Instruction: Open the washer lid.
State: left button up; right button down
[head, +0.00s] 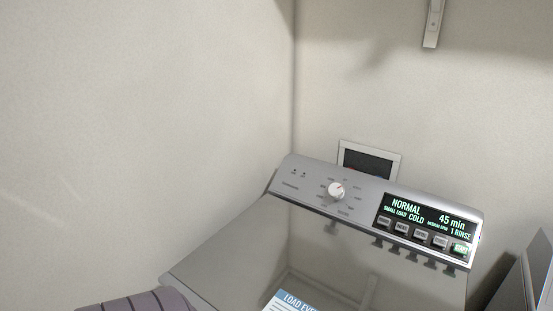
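The top-load washer (245,255) stands in the lower right of the head view, tilted in the picture, with its front cut off by the bottom edge. Its grey, glass-like lid (330,255) lies flat and closed below the control panel. A blue and white label reading "LOAD EVE..." (290,302) shows at the bottom edge. The control panel has a white knob (337,191) and a lit display (428,218) reading NORMAL, COLD, 45 min. Neither of my grippers is in view.
Walls meet in a corner behind the washer, with the left wall close to its side. A dark recessed wall box (368,162) sits behind the panel. A bracket (433,22) hangs at the top. A purple-grey ribbed object (140,302) shows at lower left, a grey panel (530,280) at right.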

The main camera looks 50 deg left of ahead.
aim_at(278, 254)
jog(key=j+u, duration=0.1)
jog(key=u, duration=0.3)
jog(key=j+u, duration=0.1)
jog(key=u, duration=0.3)
jog(key=k+j+u, duration=0.1)
jog(key=u, duration=0.3)
jog(key=j+u, duration=0.15)
jog(key=u, duration=0.3)
